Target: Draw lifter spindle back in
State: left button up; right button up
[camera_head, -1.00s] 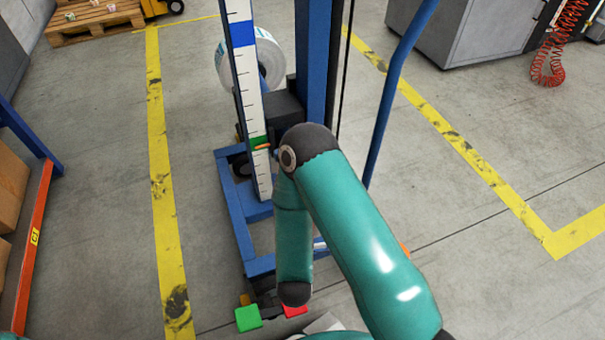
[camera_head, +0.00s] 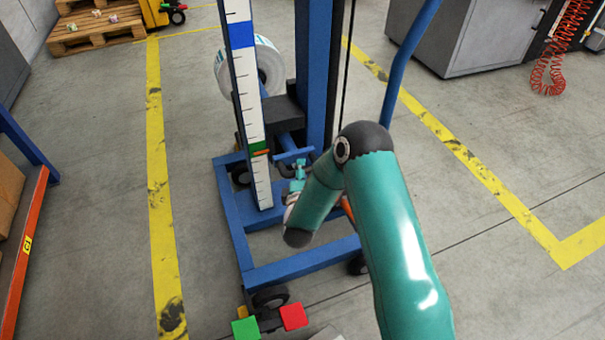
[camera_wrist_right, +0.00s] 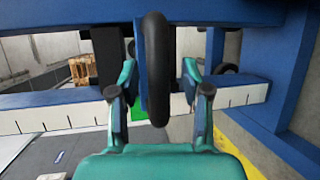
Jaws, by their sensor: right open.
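The blue lifter (camera_head: 318,60) stands ahead with a white graduated scale (camera_head: 248,100) on its front. A white roll (camera_head: 235,75) with a dark core sits behind the scale; the spindle itself is hidden or cannot be made out. My right gripper (camera_head: 297,174) is beside the mast, close to a small blue bar (camera_head: 292,155) and a dark carriage block (camera_head: 287,118). In the right wrist view its open fingers (camera_wrist_right: 158,88) stand on either side of a rounded black and blue part (camera_wrist_right: 155,55). I cannot tell whether they touch it. My left gripper is out of view.
The lifter's blue base frame (camera_head: 300,266) has dark wheels. A green pad (camera_head: 245,328) and a red pad (camera_head: 293,316) are at its near end. An orange-edged rack (camera_head: 25,245) is at left, a grey machine (camera_head: 450,40) at back right. Floor between is clear.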

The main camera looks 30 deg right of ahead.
jog(key=shift+w+d, duration=0.15)
jog(key=shift+w, duration=0.05)
